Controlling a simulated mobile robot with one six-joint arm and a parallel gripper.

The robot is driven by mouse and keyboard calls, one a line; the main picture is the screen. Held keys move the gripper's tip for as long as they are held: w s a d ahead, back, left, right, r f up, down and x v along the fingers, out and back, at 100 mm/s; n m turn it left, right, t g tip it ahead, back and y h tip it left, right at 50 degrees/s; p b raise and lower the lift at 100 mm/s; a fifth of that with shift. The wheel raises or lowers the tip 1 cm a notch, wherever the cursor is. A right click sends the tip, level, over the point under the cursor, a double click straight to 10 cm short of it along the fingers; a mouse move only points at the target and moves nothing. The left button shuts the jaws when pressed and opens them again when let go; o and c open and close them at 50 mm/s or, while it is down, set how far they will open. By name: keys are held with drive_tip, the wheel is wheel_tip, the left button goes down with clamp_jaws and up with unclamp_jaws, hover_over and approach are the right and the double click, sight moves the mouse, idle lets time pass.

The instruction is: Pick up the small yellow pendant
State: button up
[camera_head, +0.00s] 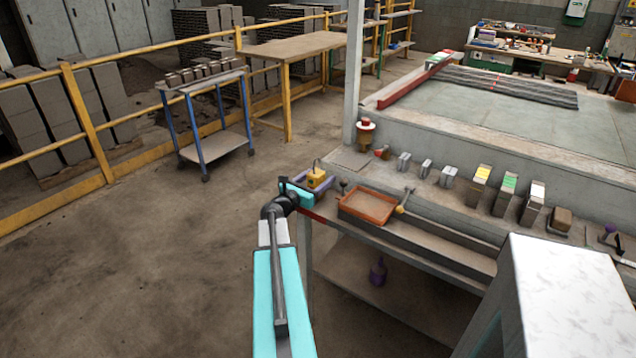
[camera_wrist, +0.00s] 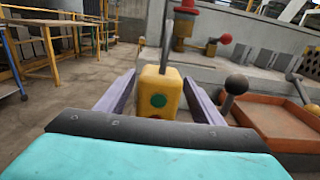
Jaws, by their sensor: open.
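The small yellow pendant (camera_head: 316,177) stands at the left end of the workbench. My gripper (camera_head: 313,183) is at the pendant. In the wrist view my gripper (camera_wrist: 160,82) is open, with one purple finger on each side of the pendant. I see a gap at the right; contact on the left is unclear. The pendant's base is partly hidden by my gripper.
A dark ball-topped lever (camera_wrist: 233,90) stands close to the right finger. Right of it is an orange tray (camera_head: 367,206). A red-topped brass fitting (camera_head: 366,133) stands behind. Metal blocks line the bench (camera_head: 430,236). Open floor lies to the left.

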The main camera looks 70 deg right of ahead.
drive_tip(key=shift+x, duration=1.25)
drive_tip(key=c, duration=1.4)
drive_tip(key=shift+r, duration=0.15)
